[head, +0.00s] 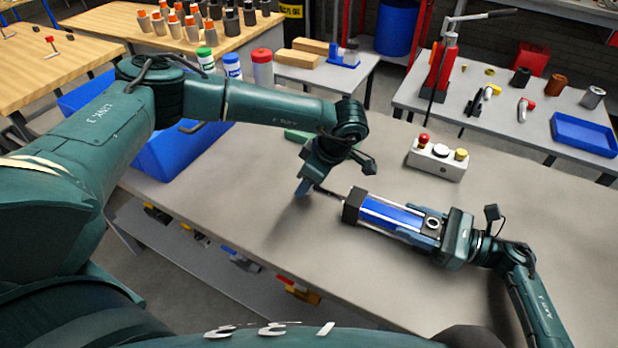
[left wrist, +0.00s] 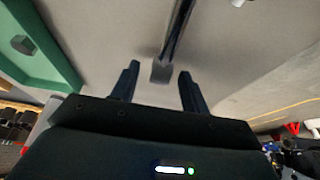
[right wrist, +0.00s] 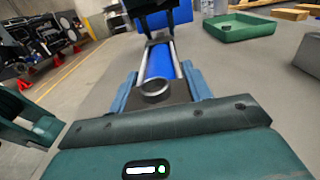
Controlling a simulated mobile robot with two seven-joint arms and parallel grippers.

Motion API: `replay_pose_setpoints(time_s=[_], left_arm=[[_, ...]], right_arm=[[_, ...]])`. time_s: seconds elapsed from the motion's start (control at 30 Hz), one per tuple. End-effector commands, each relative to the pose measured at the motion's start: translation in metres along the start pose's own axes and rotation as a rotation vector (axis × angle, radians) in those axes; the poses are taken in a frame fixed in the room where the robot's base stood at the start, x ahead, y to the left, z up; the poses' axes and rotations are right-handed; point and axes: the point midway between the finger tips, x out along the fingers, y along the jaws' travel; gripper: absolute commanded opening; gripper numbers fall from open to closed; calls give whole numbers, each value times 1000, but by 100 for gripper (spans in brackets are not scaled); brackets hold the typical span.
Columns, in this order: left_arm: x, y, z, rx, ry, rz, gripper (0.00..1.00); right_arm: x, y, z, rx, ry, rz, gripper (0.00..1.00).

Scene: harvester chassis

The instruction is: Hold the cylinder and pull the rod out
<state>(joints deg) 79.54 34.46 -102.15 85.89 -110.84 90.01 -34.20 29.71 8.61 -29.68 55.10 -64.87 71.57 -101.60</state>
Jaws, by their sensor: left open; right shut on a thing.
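The cylinder (head: 393,214) has a blue barrel, silver tie rods and dark end caps. It lies along the grey workbench. My right gripper (head: 428,226) is shut on its right end cap; the right wrist view shows the fingers (right wrist: 160,85) on both sides of this cap, with the blue barrel (right wrist: 160,62) beyond. The thin rod (head: 328,193) sticks out of the left end cap. My left gripper (head: 305,188) is open at the rod's outer end. In the left wrist view the dark rod end (left wrist: 161,70) shows between the parted fingers (left wrist: 158,78).
A control box (head: 438,158) with a red button stands behind the cylinder. A blue bin (head: 170,150) and a green tray (right wrist: 236,27) are also on the bench. The bench front is clear. A side table (head: 545,125) holds several parts.

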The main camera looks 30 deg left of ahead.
Motion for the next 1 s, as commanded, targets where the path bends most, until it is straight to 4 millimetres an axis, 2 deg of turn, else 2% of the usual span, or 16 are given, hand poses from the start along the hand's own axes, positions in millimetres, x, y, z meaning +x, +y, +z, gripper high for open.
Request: replay_pose_setpoints(time_s=[0.17,0.4,0.6,0.8,1.0], left_arm=[[-18,1,0,0,-2,3,45],[-69,1,0,1,-2,5,45],[-104,1,0,-1,0,4,45],[-119,0,0,-1,0,1,45],[-120,0,0,-1,0,1,45]], right_arm=[[-1,-1,0,0,3,-2,8],[-1,0,-1,0,3,-2,8],[-1,0,-1,0,2,-2,8],[-1,0,0,0,2,-2,8],[-1,0,0,0,2,-2,8]])
